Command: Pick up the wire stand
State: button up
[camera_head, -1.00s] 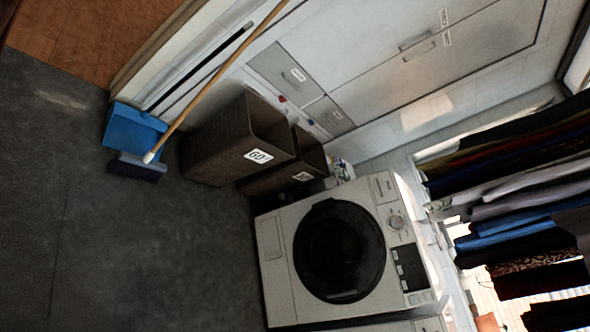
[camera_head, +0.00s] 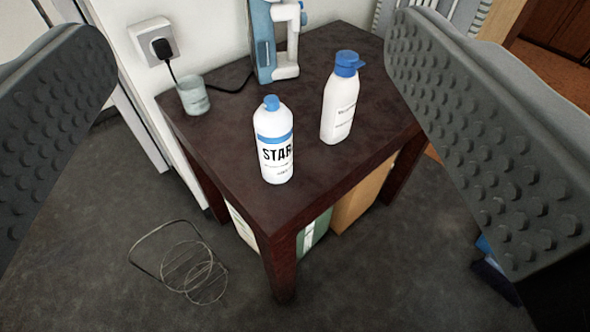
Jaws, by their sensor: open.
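The wire stand (camera_head: 182,262) is a thin grey wire frame with rounded loops. It lies on the dark grey floor at the lower left, beside the near left side of a dark wooden table. My gripper (camera_head: 290,140) shows as two dark studded fingers, one at each side of the view. They are wide apart with nothing held between them. The gap between them frames the table and its bottles, and the wire stand lies below and left of the middle of that gap, apart from both fingers.
The dark table (camera_head: 230,140) carries a white STAR bottle (camera_head: 274,150), another white blue-capped bottle (camera_head: 340,105), a grey cup (camera_head: 194,97) and a blue-white appliance (camera_head: 275,45). A wall socket (camera_head: 155,42) has a cord. Boxes (camera_head: 362,192) stand under the table. Floor around the stand is clear.

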aim_at(208, 248)
jog(key=k+u, duration=0.35)
jog(key=k, duration=0.2)
jog(key=k+j+u, duration=0.2)
jog(key=k+u, duration=0.15)
jog(key=k, duration=0.2)
